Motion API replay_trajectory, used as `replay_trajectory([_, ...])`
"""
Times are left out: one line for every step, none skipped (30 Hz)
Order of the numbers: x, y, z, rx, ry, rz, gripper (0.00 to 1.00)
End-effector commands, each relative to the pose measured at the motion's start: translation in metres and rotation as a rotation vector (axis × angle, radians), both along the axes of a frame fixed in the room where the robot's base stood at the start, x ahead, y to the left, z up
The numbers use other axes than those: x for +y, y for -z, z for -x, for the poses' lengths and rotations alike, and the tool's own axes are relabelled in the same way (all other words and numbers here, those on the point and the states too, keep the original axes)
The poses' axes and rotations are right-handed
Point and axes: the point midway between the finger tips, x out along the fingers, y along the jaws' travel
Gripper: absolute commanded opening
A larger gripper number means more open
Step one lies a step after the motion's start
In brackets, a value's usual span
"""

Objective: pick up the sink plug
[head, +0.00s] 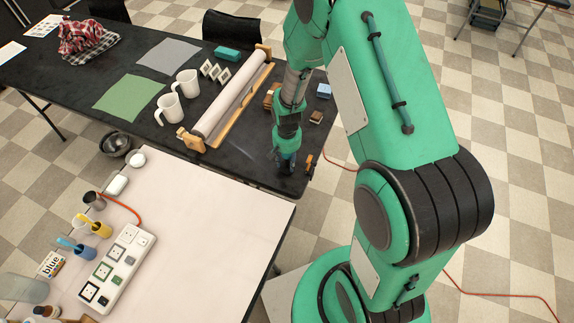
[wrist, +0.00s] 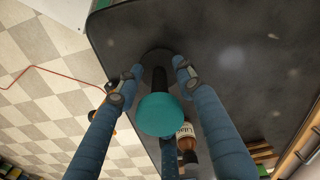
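In the wrist view, an upright object with a teal rounded knob (wrist: 160,114), a black stem and a dark round base stands on the dark table between my fingers; I take it to be the sink plug, though its shape does not make this certain. My gripper (wrist: 157,68) is open, with blue fingers on both sides of the stem and visible gaps beside it. In the head view my gripper (head: 285,164) is low at the dark table's near right end. The plug cannot be made out there.
A brown bottle with a white label (wrist: 187,140) stands close to my fingers. The dark table (head: 235,171) also holds a long roller on a wooden frame (head: 232,100) and two white mugs (head: 170,108). A pale table (head: 215,225) adjoins in front, mostly bare on its right.

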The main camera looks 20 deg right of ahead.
Motion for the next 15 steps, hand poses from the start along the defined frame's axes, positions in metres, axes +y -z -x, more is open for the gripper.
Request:
replay_trajectory([0.0000,-0.0003,0.0000,0.000,0.000,0.000,0.37])
replay_trajectory([0.0000,-0.0003,0.0000,0.000,0.000,0.000,0.37])
replay_trajectory([0.0000,-0.0004,0.0000,0.000,0.000,0.000,0.37])
replay_trajectory([0.0000,-0.0003,0.0001,0.000,0.000,0.000,0.37])
replay_trajectory([0.0000,-0.0004,0.0001,0.000,0.000,0.000,0.37])
replay_trajectory([0.0000,-0.0004,0.0001,0.000,0.000,0.000,0.37])
replay_trajectory([0.0001,-0.0004,0.0002,0.000,0.000,0.000,0.37])
replay_trajectory([0.0000,-0.0004,0.0002,0.000,0.000,0.000,0.37])
replay_trajectory([0.0000,-0.0004,0.0002,0.000,0.000,0.000,0.37])
replay_trajectory([0.0000,-0.0004,0.0002,0.000,0.000,0.000,0.37])
replay_trajectory([0.0000,-0.0004,0.0002,0.000,0.000,0.000,0.37])
replay_trajectory([0.0000,-0.0004,0.0002,0.000,0.000,0.000,0.35])
replay_trajectory([0.0000,-0.0004,0.0002,0.000,0.000,0.000,0.29])
replay_trajectory([0.0000,-0.0004,0.0002,0.000,0.000,0.000,0.23])
replay_trajectory([0.0000,-0.0004,0.0002,0.000,0.000,0.000,0.15])
